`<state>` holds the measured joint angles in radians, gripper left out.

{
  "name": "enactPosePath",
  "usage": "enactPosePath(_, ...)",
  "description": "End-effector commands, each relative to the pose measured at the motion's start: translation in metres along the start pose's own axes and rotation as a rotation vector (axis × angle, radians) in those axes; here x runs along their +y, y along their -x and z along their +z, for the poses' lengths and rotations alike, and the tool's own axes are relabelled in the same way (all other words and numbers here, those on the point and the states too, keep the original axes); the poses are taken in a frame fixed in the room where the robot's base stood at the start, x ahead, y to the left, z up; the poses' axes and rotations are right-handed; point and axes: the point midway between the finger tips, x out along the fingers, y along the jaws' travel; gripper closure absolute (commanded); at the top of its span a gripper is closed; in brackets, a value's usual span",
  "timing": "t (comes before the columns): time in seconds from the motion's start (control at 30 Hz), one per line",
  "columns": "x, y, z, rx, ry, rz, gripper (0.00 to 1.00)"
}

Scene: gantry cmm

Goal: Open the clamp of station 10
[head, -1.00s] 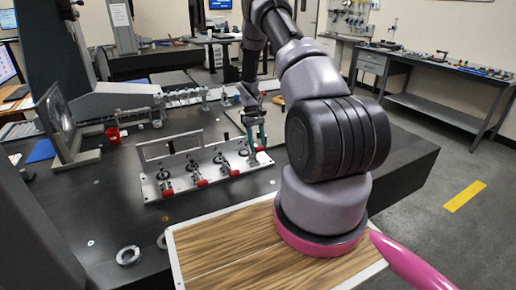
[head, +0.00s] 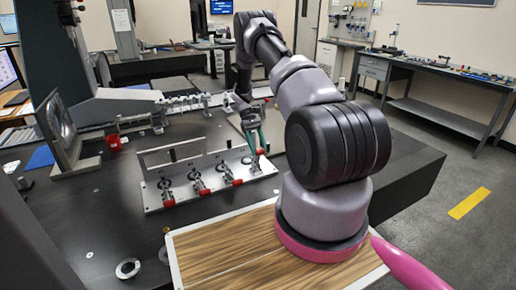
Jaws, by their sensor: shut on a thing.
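A light metal fixture plate (head: 158,206) on the dark table carries a row of toggle clamps with red-tipped handles. The fingers partly hide this clamp. The station numbers are too small to read, so I cannot tell which clamp is station 10.
A metal ring (head: 127,268) lies at the front left. A rail with small parts (head: 190,102) runs behind.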

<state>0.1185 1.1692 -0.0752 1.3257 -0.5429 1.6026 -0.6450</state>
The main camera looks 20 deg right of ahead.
Motion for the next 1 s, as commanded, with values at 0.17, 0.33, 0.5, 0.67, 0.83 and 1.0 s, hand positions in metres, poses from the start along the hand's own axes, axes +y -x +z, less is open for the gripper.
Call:
enactPosePath(0.17,0.0,0.001,-0.001,0.005,0.002,0.002,0.29)
enactPosePath(0.33,0.0,0.001,-0.001,0.004,0.001,0.001,0.18)
enactPosePath(0.5,0.0,0.001,0.0,0.003,0.001,0.001,0.18)
enactPosePath(0.67,0.0,0.014,-0.001,0.005,0.0,0.001,0.18)
enactPosePath(0.83,0.0,0.048,-0.001,0.007,-0.001,0.002,0.18)
enactPosePath(1.0,0.0,0.081,-0.001,0.006,0.0,0.002,0.18)
